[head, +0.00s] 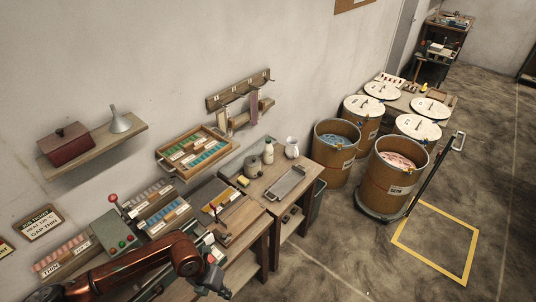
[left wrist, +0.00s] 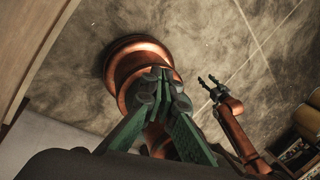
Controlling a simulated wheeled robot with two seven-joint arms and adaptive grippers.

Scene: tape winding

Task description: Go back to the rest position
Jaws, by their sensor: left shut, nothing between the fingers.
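My left gripper (left wrist: 165,78) shows large in the left wrist view, its green fingers brought together with nothing between them. Bare floor and part of my own copper-coloured body lie behind it. In the head view my left arm comes in from the lower left, in front of the workbench, and the left gripper (head: 222,290) is small near the bottom edge. My right arm shows small at the right of the left wrist view, with its dark gripper (left wrist: 208,81) over the floor. That gripper is too small to judge its opening.
A workbench (head: 257,208) along the wall carries trays, a green control box (head: 113,232) with a red-topped lever, and a white bottle (head: 268,152). A wall shelf (head: 95,147) holds a red box and funnel. Brown drums (head: 394,178) stand right.

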